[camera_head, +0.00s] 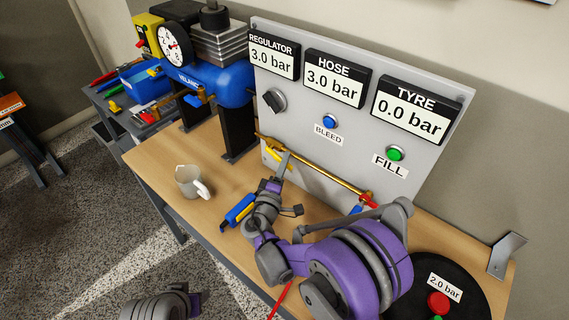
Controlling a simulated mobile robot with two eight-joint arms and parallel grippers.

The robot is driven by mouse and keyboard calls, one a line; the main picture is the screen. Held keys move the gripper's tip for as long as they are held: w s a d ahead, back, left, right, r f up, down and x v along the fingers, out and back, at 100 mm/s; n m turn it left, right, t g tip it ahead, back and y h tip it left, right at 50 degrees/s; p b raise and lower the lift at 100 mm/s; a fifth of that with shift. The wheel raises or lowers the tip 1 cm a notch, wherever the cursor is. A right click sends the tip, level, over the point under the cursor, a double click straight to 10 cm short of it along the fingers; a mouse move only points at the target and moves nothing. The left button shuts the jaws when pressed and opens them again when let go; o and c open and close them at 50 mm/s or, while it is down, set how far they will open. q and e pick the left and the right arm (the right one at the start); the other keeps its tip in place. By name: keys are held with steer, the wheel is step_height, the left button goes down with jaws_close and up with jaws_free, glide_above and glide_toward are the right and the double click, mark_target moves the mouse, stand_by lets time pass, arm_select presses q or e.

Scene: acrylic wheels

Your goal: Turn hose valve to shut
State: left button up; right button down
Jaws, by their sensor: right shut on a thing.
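A brass pipe (325,174) runs along the lower part of the grey gauge panel (300,112). A yellow valve handle (271,155) is at its left end, and a red handle (369,200) is at its right end. My right gripper (282,161) reaches up from the purple arm and is shut at the yellow handle; its fingers hide part of the handle. The panel displays read regulator 3.0 bar, hose 3.0 bar and tyre 0.0 bar. My left gripper is not in view.
A white jug (190,181) stands on the wooden bench (165,150). A blue and yellow tool (238,211) lies near my right wrist. A blue compressor (215,80) stands left of the panel. A black disc marked 2.0 bar (470,275) is at the right.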

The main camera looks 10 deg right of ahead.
steer(key=shift+w+a+f+m+t+h+b, duration=0.15)
steer(key=shift+f+m+t+h+b, duration=0.1)
steer(key=shift+f+m+b, duration=0.5)
steer(key=shift+w+a+f+m+t+h+b, duration=0.15)
steer(key=shift+m+h+b, duration=0.25)
steer(key=shift+m, duration=0.65)
steer(key=shift+w+a+f+m+t+h+b, duration=0.15)
steer(key=shift+f+m+b, duration=0.25)
steer(key=shift+m+b, duration=0.4)
steer(key=c, duration=0.7)
jaws_free()
steer(key=v, duration=1.1)
